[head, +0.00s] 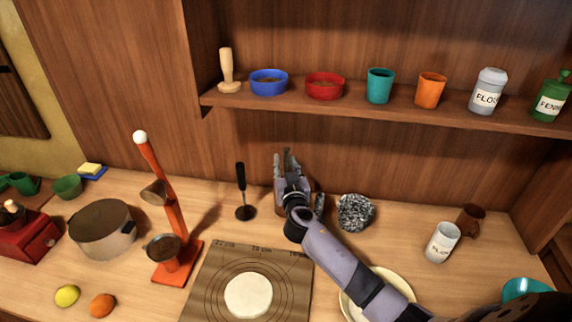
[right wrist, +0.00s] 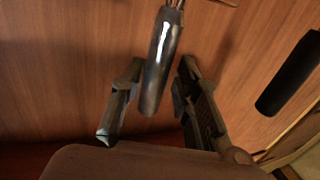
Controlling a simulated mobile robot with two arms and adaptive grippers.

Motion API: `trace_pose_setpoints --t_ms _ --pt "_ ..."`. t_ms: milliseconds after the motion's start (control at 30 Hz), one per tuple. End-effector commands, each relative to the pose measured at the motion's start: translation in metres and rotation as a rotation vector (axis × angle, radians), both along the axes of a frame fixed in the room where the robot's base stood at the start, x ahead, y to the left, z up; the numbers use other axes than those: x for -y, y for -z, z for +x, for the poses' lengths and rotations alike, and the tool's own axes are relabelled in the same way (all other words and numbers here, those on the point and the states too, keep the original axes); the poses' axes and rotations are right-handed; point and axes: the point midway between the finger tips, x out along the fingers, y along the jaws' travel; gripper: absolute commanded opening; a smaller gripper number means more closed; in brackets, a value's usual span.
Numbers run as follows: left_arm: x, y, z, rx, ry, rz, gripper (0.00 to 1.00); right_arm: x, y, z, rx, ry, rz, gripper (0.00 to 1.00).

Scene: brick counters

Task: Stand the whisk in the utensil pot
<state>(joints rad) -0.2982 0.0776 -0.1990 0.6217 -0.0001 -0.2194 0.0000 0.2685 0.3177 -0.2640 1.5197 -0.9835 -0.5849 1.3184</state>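In the right wrist view the whisk (right wrist: 162,62) shows as a dark, shiny metal handle, with thin wires at the top picture edge. My right gripper (right wrist: 160,68) has one finger on each side of the handle, with narrow gaps visible, so it looks open around it. In the head view my right gripper (head: 283,155) is at the back middle of the counter, fingers pointing up, and the whisk cannot be made out. A brown item (head: 308,190) behind the gripper is mostly hidden; I cannot tell whether it is the utensil pot. My left gripper is out of view.
A black-handled utensil (head: 241,185) stands left of the gripper, a speckled grey ball (head: 355,212) right. An orange stand (head: 178,245), pot (head: 103,242) and board with dough (head: 205,300) are nearby. The shelf (head: 330,110) with bowls and cups overhangs the back.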

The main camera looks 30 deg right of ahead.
Motion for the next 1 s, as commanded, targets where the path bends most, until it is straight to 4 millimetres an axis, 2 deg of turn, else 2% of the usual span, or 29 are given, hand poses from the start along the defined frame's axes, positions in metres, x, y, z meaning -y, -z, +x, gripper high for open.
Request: trace_pose_setpoints --t_ms 100,467,567,1000 --pt "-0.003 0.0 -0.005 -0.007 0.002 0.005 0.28 0.0 0.0 0.0 0.001 0.0 0.0 0.38" --pt "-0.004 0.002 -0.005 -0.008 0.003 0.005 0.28 -0.002 0.0 -0.005 0.002 0.0 0.0 0.38" --pt "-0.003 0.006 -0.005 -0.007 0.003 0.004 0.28 -0.006 0.002 -0.016 0.002 0.0 0.002 0.38" --pt "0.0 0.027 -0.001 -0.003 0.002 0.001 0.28 -0.033 0.002 -0.094 0.002 -0.002 0.003 0.38"
